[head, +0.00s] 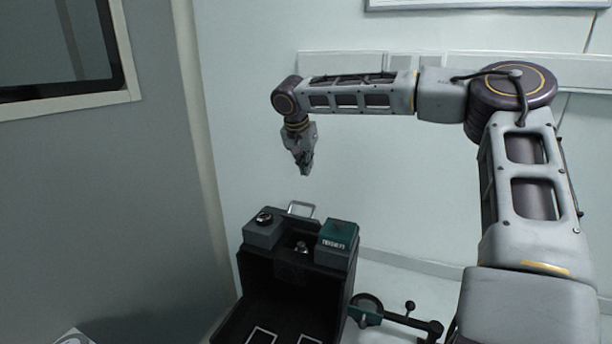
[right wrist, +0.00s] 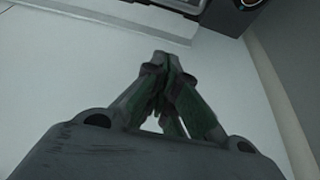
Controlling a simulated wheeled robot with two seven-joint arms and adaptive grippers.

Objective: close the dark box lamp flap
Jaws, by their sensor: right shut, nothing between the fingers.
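The dark box lamp (head: 343,278) stands low in the middle of the head view, its black front side open. A dark panel with white outlined rectangles (head: 262,336) lies at its lower front; I cannot tell whether this is the flap or the box floor. A pale metal handle (head: 303,208) stands up at the back of its top. My right gripper (head: 305,172) hangs above the box, pointing down, apart from it. Its fingers (right wrist: 166,58) are together and empty in the right wrist view. My left gripper is out of view.
A grey block with a round knob (head: 264,223) and a green block (head: 338,234) sit on the box top. A green device with a dark rod (head: 392,318) stands right of the box. A grey wall panel (head: 150,190) is at left.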

